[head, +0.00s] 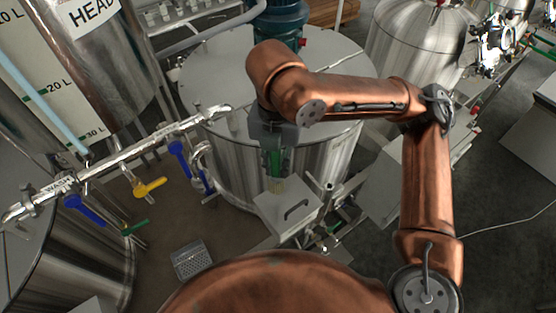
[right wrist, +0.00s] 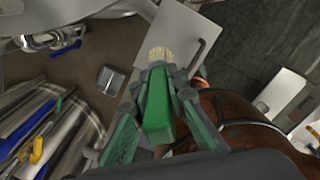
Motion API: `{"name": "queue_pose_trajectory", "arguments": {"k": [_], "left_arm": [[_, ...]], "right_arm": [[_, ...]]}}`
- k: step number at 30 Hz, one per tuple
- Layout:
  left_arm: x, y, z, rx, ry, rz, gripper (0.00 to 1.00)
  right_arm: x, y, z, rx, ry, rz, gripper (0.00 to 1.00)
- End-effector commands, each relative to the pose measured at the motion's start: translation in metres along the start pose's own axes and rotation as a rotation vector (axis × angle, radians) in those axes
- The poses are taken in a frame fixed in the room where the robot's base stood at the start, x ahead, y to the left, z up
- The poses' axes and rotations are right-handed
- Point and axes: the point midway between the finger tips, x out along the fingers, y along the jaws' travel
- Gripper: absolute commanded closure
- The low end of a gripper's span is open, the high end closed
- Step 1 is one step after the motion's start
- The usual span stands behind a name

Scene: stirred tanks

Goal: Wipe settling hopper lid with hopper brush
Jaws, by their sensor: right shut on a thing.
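My right gripper (head: 275,158) is shut on the hopper brush (right wrist: 158,112), which has a green handle and pale bristles. The brush points down, and its bristles (head: 277,185) show below the fingers in the head view. The settling hopper lid (head: 287,217) is a light grey square plate with a dark bar handle. The bristles overlap the lid's far edge in the head view; I cannot tell whether they touch it. In the right wrist view the lid (right wrist: 185,30) lies just beyond the bristles. My left gripper is not in view.
A large steel tank (head: 225,165) stands directly behind the lid. A pipe with blue and yellow valve handles (head: 150,187) runs at the left. A small grey floor grate (head: 191,260) lies left of the lid. Another domed tank (head: 415,45) stands at the back right.

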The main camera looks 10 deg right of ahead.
Motion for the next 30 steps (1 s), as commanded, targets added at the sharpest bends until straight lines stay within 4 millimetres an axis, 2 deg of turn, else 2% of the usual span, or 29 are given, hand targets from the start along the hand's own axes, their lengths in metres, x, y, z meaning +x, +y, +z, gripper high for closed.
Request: {"name": "queue_pose_trajectory", "arguments": {"k": [3, 8, 27, 30], "left_arm": [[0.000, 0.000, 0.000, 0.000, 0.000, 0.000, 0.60], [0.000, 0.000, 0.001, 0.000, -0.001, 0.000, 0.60], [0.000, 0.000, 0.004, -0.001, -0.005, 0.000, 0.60], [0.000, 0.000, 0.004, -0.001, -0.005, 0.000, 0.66]], "right_arm": [[-0.011, 0.002, 0.000, -0.002, -0.001, 0.002, 1.00], [-0.019, 0.002, 0.000, -0.005, -0.001, 0.000, 1.00], [-0.019, 0.002, 0.000, -0.006, 0.000, 0.000, 1.00], [-0.019, 0.002, 0.000, -0.006, 0.000, 0.000, 1.00]]}}
